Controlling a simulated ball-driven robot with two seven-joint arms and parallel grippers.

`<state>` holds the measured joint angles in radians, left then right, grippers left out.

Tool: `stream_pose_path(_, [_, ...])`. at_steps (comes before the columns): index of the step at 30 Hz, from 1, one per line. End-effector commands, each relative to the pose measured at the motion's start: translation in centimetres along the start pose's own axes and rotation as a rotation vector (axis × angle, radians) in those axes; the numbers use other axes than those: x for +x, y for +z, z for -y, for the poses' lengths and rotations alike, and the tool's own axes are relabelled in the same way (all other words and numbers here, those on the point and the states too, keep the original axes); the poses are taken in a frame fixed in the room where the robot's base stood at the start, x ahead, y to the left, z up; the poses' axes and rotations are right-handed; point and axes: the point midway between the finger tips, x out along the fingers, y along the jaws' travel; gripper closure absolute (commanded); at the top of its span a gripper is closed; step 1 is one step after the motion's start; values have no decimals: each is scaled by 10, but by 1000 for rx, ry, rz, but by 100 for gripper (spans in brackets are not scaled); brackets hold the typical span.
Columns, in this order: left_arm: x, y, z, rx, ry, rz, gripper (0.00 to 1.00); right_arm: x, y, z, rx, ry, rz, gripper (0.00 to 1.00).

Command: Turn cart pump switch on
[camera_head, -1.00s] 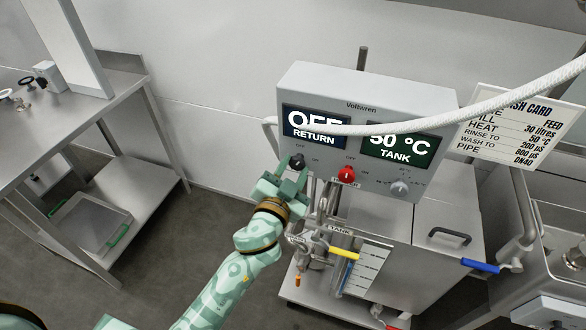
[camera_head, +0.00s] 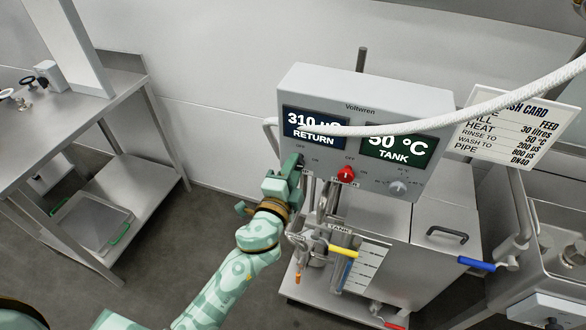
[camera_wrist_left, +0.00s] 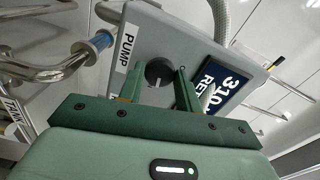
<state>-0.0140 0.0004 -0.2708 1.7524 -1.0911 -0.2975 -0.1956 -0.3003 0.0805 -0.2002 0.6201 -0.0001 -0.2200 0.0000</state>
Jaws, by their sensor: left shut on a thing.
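The cart pump switch is a black round knob (camera_wrist_left: 159,72) beside a white PUMP label (camera_wrist_left: 127,47) in the left wrist view. My left gripper (camera_wrist_left: 160,79) is shut on this knob, with one finger on each side. In the head view my left gripper (camera_head: 293,166) is at the lower left of the grey control box (camera_head: 372,95) and mostly hides the knob. The left display (camera_head: 311,126) reads 310 µS RETURN, partly covered by a white hose. My right gripper is not in view.
A red knob (camera_head: 346,174) and a grey knob (camera_head: 398,187) sit to the right on the same box. The white hose (camera_head: 480,110) crosses in front of the displays. A yellow-handled valve (camera_head: 343,251) is below. A steel table (camera_head: 105,105) stands at left.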

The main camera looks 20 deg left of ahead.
Motion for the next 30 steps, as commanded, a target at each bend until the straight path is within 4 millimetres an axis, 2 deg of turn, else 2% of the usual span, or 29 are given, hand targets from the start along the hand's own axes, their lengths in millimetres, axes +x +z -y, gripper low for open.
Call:
stream_pose_path(12, [0, 0, -2, 166, 3, -1, 88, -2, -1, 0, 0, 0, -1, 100])
stream_pose_path(27, [-1, 0, -2, 185, 4, -1, 88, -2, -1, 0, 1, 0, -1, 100])
stream_pose_path(28, [-1, 0, -2, 185, 4, -1, 63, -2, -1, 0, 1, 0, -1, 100])
stream_pose_path(30, [0, 0, -2, 184, 4, -1, 45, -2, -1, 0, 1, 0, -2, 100])
